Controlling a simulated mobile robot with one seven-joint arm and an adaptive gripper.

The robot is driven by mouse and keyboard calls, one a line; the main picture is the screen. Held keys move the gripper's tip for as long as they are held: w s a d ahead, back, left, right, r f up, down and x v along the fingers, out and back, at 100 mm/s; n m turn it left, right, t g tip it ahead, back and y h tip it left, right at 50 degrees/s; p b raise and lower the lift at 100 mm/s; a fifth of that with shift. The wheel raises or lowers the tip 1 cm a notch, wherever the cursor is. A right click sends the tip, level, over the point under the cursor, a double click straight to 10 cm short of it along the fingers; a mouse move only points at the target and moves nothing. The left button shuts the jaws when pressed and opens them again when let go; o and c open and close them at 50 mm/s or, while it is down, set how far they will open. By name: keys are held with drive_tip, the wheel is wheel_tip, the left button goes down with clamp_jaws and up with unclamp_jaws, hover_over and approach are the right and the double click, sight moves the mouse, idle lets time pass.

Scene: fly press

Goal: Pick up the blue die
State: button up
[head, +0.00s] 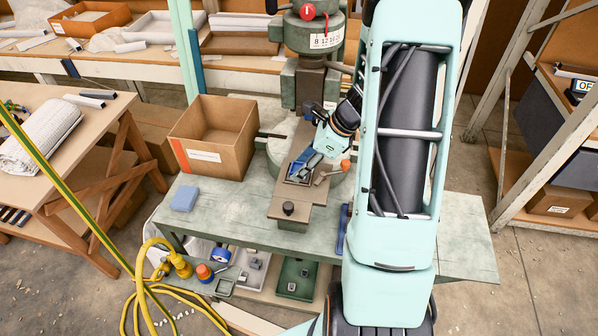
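A blue piece (302,159), which looks like the blue die, sits at the dark holder on the bed of the green fly press (309,80). My gripper (312,163) reaches down from the right, with its fingers right beside or over the blue piece. The fingers are small and partly overlap it, so I cannot tell whether they touch it or are open or shut. The lower part of the blue piece is hidden in the holder or behind the fingers. A pale blue block (184,198) lies apart on the left of the green table (230,220).
An open cardboard box (215,137) stands left of the press. A small wooden-handled tool (333,172) lies close to the gripper's right. A blue bar (344,228) lies near my arm. The table's left front is mostly clear.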

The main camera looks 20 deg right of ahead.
clamp_jaws()
drive_tip(key=shift+r, duration=0.1)
